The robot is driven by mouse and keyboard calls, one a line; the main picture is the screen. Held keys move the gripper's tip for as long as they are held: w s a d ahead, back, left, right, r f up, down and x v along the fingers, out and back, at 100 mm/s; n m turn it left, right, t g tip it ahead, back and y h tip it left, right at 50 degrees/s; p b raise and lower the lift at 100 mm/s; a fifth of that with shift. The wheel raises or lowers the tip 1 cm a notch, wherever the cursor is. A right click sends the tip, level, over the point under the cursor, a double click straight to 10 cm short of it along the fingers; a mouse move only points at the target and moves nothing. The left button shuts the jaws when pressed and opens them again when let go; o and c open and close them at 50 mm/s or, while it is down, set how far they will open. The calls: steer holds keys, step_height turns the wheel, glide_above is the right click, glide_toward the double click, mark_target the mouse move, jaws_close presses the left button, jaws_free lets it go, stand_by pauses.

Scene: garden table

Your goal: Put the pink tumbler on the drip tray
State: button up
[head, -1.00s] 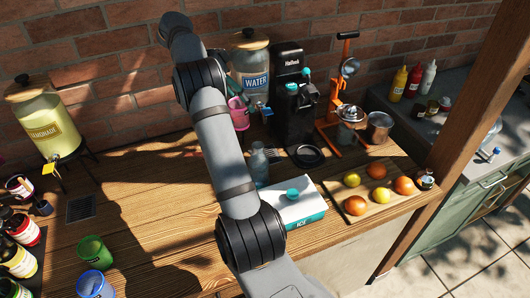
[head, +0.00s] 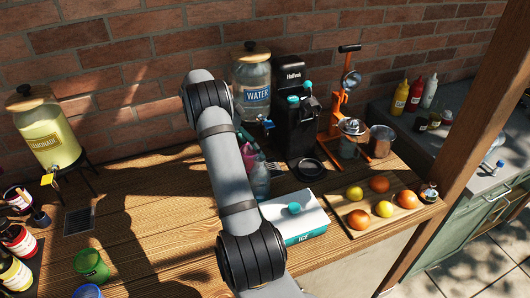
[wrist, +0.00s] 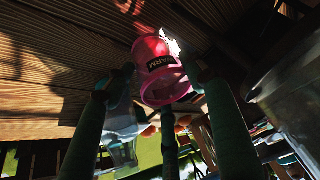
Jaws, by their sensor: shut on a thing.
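The pink tumbler (wrist: 160,52) bears a dark label reading WARM in the wrist view. My gripper (wrist: 160,80) is shut on it, with fingers on both sides. In the head view the pink tumbler (head: 249,157) is low by the table, partly hidden by my arm and a clear bottle; I cannot tell whether it touches the wood. A dark slatted rectangular drip tray (head: 79,221) lies at the left, in front of the lemonade dispenser, with nothing on it.
The clear bottle (head: 261,178) stands close beside the tumbler. The water dispenser (head: 253,82) and black drinks machine (head: 294,120) are behind. A white box (head: 295,217) is in front. The left middle of the table is mostly clear; a green cup (head: 91,265) stands at the front.

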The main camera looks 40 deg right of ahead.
steer(key=s+d, duration=0.1)
steer(key=s+d+p, duration=0.1)
steer(key=d, duration=0.1)
steer(key=s+d+p, duration=0.1)
steer(key=d, duration=0.1)
steer(key=shift+r, duration=0.15)
steer(key=shift+w+a+f+p, duration=0.15)
steer(key=shift+f+p, duration=0.3)
steer(key=shift+f, duration=0.3)
steer(key=shift+f, duration=0.15)
steer(key=o, duration=1)
steer(key=shift+o, duration=0.2)
steer(key=b+v, duration=0.1)
steer(key=v, duration=0.7)
steer(key=shift+b, duration=0.4)
